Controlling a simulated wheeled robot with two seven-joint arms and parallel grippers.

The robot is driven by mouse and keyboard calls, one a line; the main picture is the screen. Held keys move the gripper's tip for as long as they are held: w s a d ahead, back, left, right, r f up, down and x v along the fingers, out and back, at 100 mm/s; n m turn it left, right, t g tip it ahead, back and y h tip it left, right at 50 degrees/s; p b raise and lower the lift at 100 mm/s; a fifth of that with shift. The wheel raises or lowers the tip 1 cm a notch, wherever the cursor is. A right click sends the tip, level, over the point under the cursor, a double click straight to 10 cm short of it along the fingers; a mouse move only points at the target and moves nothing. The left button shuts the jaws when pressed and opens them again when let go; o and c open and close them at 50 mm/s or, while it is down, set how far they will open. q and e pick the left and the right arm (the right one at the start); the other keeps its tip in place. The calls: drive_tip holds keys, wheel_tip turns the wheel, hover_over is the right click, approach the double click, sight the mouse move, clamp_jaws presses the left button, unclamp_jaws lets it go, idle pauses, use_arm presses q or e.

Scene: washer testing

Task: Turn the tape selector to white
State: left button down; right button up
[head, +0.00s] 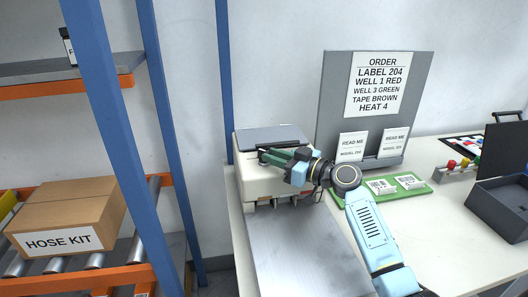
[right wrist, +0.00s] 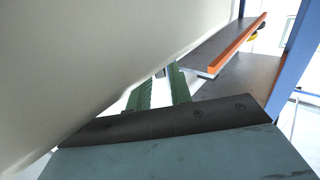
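A cream box-shaped machine (head: 258,182) with a grey top (head: 270,137) stands on the table at the back, behind a metal plate. I cannot make out a tape selector on it; my right gripper and arm cover part of it. My right gripper (head: 272,155) lies over the machine's upper front, its green fingers pointing left. In the right wrist view the two fingers (right wrist: 161,90) are apart with a gap between them and nothing visible held. A large pale surface (right wrist: 90,60) fills that view's upper left, very close to the fingers. My left gripper is not in view.
A metal plate (head: 305,252) lies before the machine. A grey board (head: 333,105) carries an order sheet (head: 377,84) reading "TAPE BROWN". A blue-post rack (head: 150,100) with a hose kit box (head: 65,215) is left.

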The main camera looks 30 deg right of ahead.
sight(264, 151)
drive_tip(key=x, duration=0.2)
drive_tip(key=shift+w+a, duration=0.1)
drive_tip(key=shift+w, duration=0.2)
drive_tip(key=shift+w+a, duration=0.3)
drive_tip(key=shift+w, duration=0.1)
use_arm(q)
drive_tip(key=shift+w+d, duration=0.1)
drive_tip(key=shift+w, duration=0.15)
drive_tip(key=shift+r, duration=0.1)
use_arm(e)
clamp_jaws()
